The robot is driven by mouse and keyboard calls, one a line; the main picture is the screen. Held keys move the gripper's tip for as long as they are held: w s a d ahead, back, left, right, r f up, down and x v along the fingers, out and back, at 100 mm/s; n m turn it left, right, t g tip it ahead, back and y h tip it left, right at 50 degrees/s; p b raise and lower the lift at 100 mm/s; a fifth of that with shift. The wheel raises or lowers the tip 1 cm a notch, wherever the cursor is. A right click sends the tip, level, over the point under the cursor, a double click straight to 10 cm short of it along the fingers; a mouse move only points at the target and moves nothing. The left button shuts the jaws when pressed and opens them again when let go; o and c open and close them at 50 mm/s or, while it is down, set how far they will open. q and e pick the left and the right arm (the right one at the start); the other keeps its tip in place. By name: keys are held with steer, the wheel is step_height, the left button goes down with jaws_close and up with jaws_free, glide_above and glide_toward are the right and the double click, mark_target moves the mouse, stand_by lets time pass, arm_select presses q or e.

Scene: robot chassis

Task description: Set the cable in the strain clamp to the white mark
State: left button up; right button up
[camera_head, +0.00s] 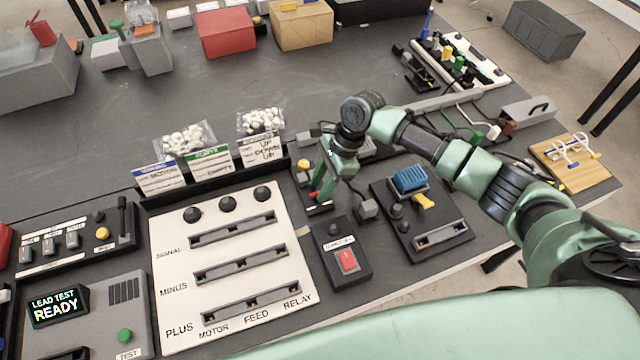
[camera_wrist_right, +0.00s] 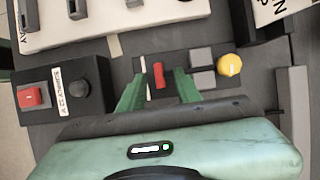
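My right gripper (camera_head: 325,190) hangs over the small dark clamp base (camera_head: 319,209). In the right wrist view its two green fingers (camera_wrist_right: 158,92) are apart, one on each side of a short red piece (camera_wrist_right: 158,75), probably the cable, with gaps on both sides. A thin white mark (camera_wrist_right: 143,65) lies on the base just left of the red piece. The yellow knob also shows in the head view (camera_head: 303,166); the gripper partly hides the clamp there. My left gripper is not in view.
A box with a red switch (camera_head: 347,260) stands close in front of the clamp. A dark fixture with a blue block (camera_head: 410,180) is to the right. A white panel with slots (camera_head: 222,300) is to the left, with label cards (camera_head: 210,160) behind it.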

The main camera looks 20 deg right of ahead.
steer(key=shift+a+f, duration=0.15)
steer(key=shift+f, duration=0.1)
steer(key=shift+s, duration=0.1)
jaws_close()
steer(key=shift+r, duration=0.1)
stand_by(1.1)
